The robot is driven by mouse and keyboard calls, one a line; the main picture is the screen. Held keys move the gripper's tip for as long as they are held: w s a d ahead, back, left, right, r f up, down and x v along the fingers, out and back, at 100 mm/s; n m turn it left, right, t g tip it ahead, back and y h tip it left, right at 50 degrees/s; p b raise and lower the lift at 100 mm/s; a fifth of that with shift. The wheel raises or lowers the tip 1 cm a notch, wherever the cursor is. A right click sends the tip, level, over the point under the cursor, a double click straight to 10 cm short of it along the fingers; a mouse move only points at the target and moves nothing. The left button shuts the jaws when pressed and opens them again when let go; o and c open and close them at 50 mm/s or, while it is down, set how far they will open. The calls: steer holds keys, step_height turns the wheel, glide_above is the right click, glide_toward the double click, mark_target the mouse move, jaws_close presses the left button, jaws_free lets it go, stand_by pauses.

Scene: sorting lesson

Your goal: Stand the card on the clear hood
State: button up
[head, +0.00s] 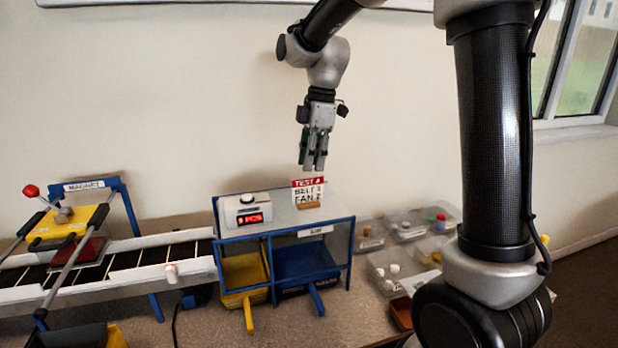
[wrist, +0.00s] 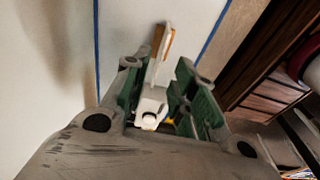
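The card (head: 308,192), red and white with printed words and a wooden foot, stands upright on top of the clear hood (head: 290,220), towards its back right. My gripper (head: 315,168) points down just above the card's top edge, and a small gap shows between them. In the wrist view the card (wrist: 158,62) shows nearly edge-on beyond my fingertips, its orange-brown foot on the pale hood top (wrist: 128,22). My green-padded fingers are apart, with no contact on the card visible.
A white box with a red display (head: 247,210) sits on the hood, left of the card. A conveyor belt (head: 120,262) runs in from the left. Yellow and blue bins (head: 243,272) stand under the hood. Clear trays (head: 405,262) with small parts lie to the right.

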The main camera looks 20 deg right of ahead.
step_height(320, 180, up, 5)
steer(key=s+d+r+m+t, duration=0.25)
steer(key=s+d+m, duration=0.55)
steer(key=s, duration=0.4)
steer(key=s+d+f+m+t, duration=0.1)
steer(key=s+d+f+m, duration=0.1)
steer(key=s+m, duration=0.3)
steer(key=s+d+f+m+t+h, duration=0.1)
steer(key=s+d+m, duration=0.3)
steer(key=s, duration=0.4)
steer(key=shift+s+f+m+h, duration=0.3)
steer(key=shift+s+f+m, duration=0.15)
steer(key=shift+f, duration=0.3)
steer(key=shift+a, duration=0.15)
